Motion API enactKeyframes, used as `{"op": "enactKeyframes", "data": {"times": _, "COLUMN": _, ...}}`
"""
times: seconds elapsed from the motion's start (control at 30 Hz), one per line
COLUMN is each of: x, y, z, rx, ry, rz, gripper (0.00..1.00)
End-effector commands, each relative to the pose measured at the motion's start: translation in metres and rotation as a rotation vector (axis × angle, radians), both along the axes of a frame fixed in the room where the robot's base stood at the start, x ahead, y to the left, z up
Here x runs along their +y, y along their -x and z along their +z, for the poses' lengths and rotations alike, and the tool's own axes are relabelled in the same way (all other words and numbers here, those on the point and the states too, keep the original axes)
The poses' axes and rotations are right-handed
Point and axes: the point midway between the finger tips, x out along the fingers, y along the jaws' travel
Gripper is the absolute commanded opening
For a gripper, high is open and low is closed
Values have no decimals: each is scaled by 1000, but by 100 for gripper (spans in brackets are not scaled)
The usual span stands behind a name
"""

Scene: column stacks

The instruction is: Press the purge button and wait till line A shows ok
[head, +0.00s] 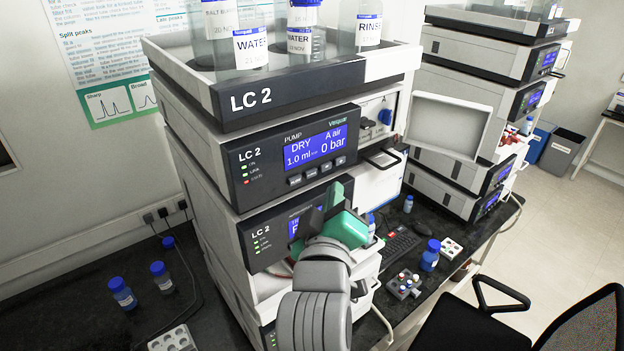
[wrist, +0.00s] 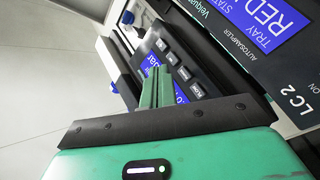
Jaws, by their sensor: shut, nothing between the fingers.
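The LC 2 pump module (head: 290,165) has a blue display (head: 313,147) reading DRY, A air, 1.0 ml and 0 bar. The buttons also show in the wrist view (wrist: 172,58). My gripper (head: 336,188) is shut and empty, its fingers pointing up in front of the autosampler, just below the button row. In the wrist view the green fingers (wrist: 156,82) overlap a blue display; I see no clear contact with a button.
The autosampler (head: 262,240) is partly hidden behind my gripper. A tray (head: 281,94) with bottles stands on top of the stack. A second stack (head: 480,50) stands at right. Blue-capped bottles (head: 122,293) are on the bench at left, and a black chair (head: 490,320) is at lower right.

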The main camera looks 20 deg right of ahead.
Motion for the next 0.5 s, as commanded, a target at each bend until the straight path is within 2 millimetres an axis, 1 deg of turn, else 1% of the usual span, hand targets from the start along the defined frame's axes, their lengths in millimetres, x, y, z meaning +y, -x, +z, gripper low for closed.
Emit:
{"op": "enactKeyframes", "data": {"times": 0.1, "x": 5, "y": -14, "z": -1, "rx": -1, "ry": -2, "rz": 2, "gripper": 0}}
{"op": "enactKeyframes", "data": {"times": 0.2, "x": 8, "y": -22, "z": -1, "rx": 1, "ry": 0, "rz": 1, "gripper": 0}}
{"op": "enactKeyframes", "data": {"times": 0.33, "x": 10, "y": -28, "z": 0, "rx": 0, "ry": -1, "rz": 0, "gripper": 0}}
{"op": "enactKeyframes", "data": {"times": 0.5, "x": 11, "y": -29, "z": 0, "rx": 0, "ry": -1, "rz": -1, "gripper": 0}}
